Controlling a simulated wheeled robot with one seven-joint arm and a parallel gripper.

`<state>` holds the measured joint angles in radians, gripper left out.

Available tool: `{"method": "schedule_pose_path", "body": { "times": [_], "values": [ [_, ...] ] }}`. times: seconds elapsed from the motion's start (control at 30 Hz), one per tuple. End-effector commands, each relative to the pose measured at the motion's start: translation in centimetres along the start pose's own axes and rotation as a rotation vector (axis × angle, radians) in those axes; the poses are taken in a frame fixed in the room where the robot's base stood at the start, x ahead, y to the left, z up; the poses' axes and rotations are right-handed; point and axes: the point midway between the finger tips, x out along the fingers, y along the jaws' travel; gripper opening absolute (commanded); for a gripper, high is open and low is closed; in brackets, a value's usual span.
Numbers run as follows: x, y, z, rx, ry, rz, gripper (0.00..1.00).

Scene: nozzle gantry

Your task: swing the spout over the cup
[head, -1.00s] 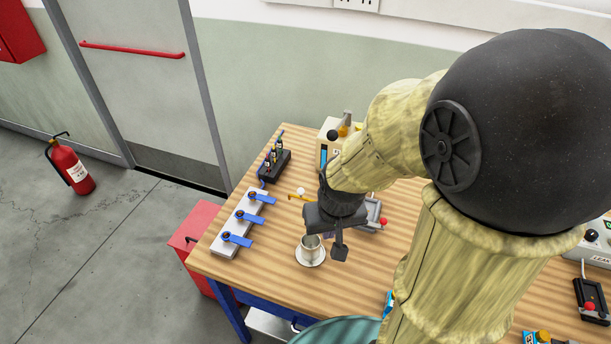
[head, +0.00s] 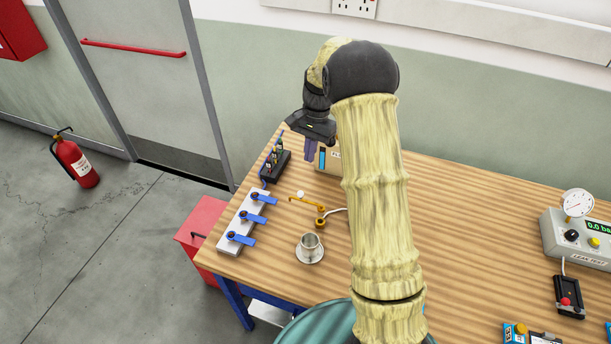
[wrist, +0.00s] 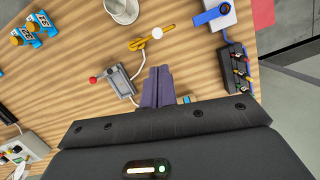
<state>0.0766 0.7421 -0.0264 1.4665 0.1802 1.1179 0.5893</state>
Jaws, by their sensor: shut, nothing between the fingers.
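The spout (head: 304,201) is a thin orange-yellow arm with a small white knob, on a pivot near the cup. It points toward the back left, away from the cup. The metal cup (head: 310,243) stands upright on a saucer, in front of the pivot. In the wrist view the spout (wrist: 153,38) lies beyond my fingertips, and the cup (wrist: 122,8) is cut off by the top edge. My gripper (head: 310,156) is shut and empty, raised at the back of the table, apart from the spout. Its fingers (wrist: 158,72) are together in the wrist view.
Blue-handled valves (head: 245,220) line the table's left edge, with a black block of several pegs (head: 275,166) behind. A grey box with a red knob (wrist: 121,85) sits near my fingers. My arm hides mid-table. A gauge unit (head: 577,240) stands at the right.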

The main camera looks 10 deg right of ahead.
Motion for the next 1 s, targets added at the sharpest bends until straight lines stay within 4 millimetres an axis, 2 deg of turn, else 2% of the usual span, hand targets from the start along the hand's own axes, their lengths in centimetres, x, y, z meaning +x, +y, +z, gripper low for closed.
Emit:
{"method": "schedule_pose_path", "body": {
  "times": [0.47,0.67,1.0],
  "values": [
    [0.6,-0.1,-0.1,0.005,-0.005,0.002,0.0],
    [2.9,0.0,0.0,0.005,-0.006,0.003,0.0],
    [8.5,-0.1,0.0,0.006,-0.005,0.001,0.0]
  ]
}}
